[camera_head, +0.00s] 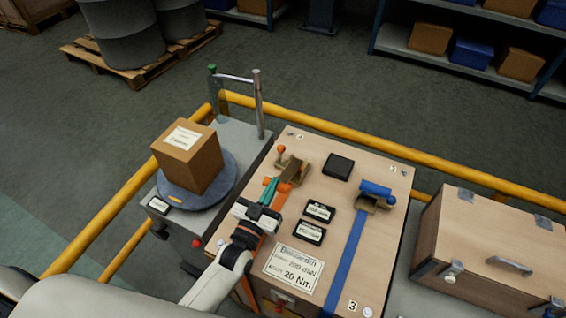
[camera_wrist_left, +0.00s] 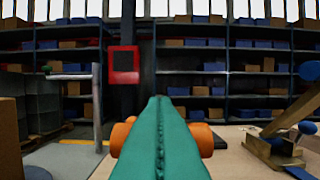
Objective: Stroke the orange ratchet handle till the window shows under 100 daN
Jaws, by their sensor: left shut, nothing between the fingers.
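The orange ratchet handle (camera_head: 286,187) is a short crossbar on the brown ratchet (camera_head: 293,169) at the left of the wooden crate top. My left gripper (camera_head: 269,190) has its green fingers shut with nothing between them, right at the near side of this bar. In the left wrist view the shut fingers (camera_wrist_left: 160,125) cover the middle of the orange bar (camera_wrist_left: 203,138), whose ends show on both sides; I cannot tell whether they touch. Two small display windows (camera_head: 319,211) (camera_head: 309,233) lie right of the gripper; their figures are too small to read. My right gripper is not in view.
A blue-handled ratchet (camera_head: 376,189) with a blue strap (camera_head: 346,250) stands at the right of the crate top. A black block (camera_head: 338,166) lies between the ratchets. A carton (camera_head: 188,160) sits on a round plate at left. Yellow rails (camera_head: 330,133) run behind.

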